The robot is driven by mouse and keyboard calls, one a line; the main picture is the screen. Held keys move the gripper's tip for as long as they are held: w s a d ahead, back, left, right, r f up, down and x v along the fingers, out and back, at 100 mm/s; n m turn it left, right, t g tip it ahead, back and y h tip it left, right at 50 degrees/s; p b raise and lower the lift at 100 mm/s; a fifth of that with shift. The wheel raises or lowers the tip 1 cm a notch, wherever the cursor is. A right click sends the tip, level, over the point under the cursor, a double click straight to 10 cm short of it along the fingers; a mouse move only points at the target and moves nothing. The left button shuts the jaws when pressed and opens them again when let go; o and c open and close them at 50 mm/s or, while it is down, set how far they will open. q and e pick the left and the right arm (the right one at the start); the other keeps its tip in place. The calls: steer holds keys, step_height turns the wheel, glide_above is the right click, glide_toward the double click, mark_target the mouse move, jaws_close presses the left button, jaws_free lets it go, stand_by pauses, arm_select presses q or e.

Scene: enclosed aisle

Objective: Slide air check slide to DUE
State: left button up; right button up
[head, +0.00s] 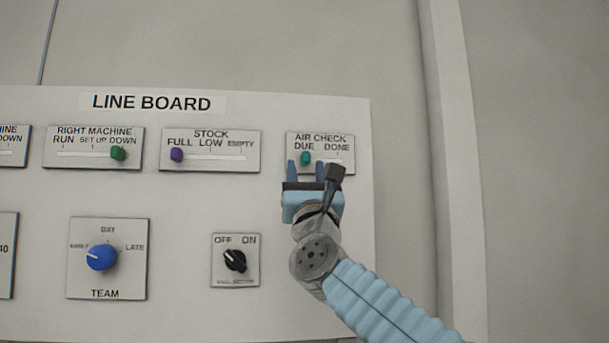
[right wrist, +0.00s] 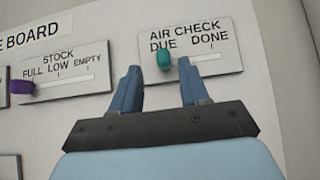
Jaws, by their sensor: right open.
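The air check slide (head: 320,146) is a small plate at the upper right of the line board, with DUE at the left and DONE at the right. Its teal knob (head: 305,158) sits at the left end of the track, under DUE. In the right wrist view the knob (right wrist: 164,61) shows just beyond my fingers, between them and nearer the right one. My right gripper (head: 306,168) is open and empty, just below the knob. No contact with the knob is visible. My left gripper is not in view.
The stock slide (head: 210,151) with a purple knob is to the left, and the right machine slide (head: 96,148) with a green knob is farther left. Below are an OFF/ON switch (head: 235,260) and a blue team dial (head: 102,257). A wall post (head: 450,150) stands right of the board.

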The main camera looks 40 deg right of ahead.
steer(key=b+v, duration=0.5)
steer(key=v, duration=0.6)
steer(key=shift+f, duration=0.2)
steer(key=shift+s+a, duration=0.1)
steer(key=shift+s, duration=0.05)
